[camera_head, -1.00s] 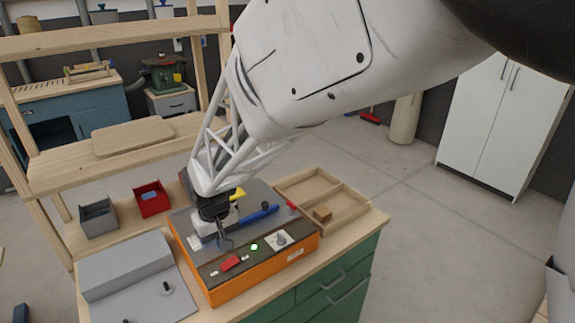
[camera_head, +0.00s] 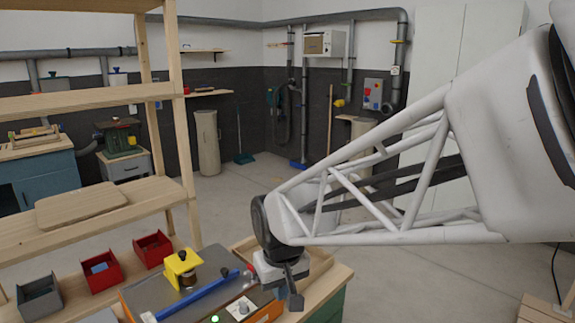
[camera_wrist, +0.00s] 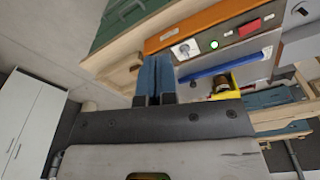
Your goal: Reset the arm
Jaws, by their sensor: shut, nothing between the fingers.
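My gripper (camera_head: 293,291) is at the lower middle of the head view, near the right end of the orange machine (camera_head: 268,315), with its fingers pointing down. It appears above the bench, but its exact height is unclear. In the wrist view my gripper's two blue-grey fingers (camera_wrist: 155,70) lie together, shut, with nothing held. The white lattice arm stretches in from the right of the head view. The orange machine also shows in the wrist view (camera_wrist: 205,22), with a dial, a lit green light and a red switch.
A blue bar (camera_head: 197,295) and a yellow block (camera_head: 182,268) are on the machine. A wooden tray (camera_head: 243,246) lies behind my gripper, partly hidden. Red bins (camera_head: 152,248) and a grey bin (camera_head: 38,300) stand left, below a wooden shelf (camera_head: 90,212). Open floor lies behind the bench.

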